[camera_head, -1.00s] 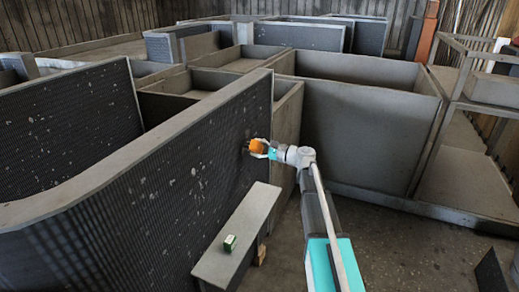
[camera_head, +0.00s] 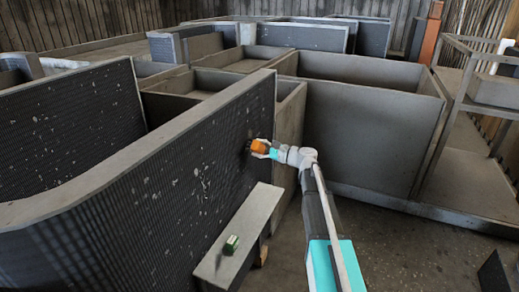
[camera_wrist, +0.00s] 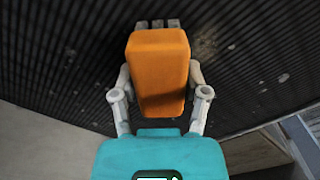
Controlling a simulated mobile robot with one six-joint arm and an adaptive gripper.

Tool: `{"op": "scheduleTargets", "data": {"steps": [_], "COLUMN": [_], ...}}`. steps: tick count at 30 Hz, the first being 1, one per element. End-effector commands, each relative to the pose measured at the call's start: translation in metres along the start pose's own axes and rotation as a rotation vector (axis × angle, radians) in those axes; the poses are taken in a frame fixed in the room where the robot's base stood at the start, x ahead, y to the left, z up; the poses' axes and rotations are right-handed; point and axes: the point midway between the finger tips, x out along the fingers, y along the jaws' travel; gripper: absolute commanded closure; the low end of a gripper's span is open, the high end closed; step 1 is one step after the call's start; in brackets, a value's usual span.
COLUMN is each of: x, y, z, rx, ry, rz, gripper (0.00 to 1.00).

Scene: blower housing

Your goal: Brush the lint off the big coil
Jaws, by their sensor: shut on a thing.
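The big coil (camera_head: 130,190) is a long, dark, finned panel with a pale top edge, curving at the near left. Pale lint specks (camera_head: 197,172) are scattered over its face, mostly left of my gripper. My gripper (camera_head: 266,151) is at the coil's right part, shut on an orange block-shaped brush (camera_head: 259,147). In the wrist view the orange brush (camera_wrist: 158,75) sits between both fingers, with the dark ribbed coil face (camera_wrist: 60,70) behind it. A dark end of the brush is at the coil face; I cannot tell whether it touches. A few specks also show there.
A narrow grey bench (camera_head: 243,225) stands in front of the coil, below my arm, with a small green-and-white box (camera_head: 231,244) on it. Large grey housing walls (camera_head: 365,130) stand behind and right. A metal frame (camera_head: 455,100) is at the far right. Floor is open at lower right.

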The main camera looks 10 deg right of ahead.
Motion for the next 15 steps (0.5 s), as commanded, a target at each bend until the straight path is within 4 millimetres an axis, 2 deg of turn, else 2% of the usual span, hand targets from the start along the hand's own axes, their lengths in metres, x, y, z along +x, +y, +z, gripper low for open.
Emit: {"op": "scheduleTargets", "data": {"steps": [15], "x": [0.0077], "y": [-0.0001], "z": [0.0000], "rx": [0.000], "ry": [0.000], "rz": [0.000], "gripper": [0.79]}}
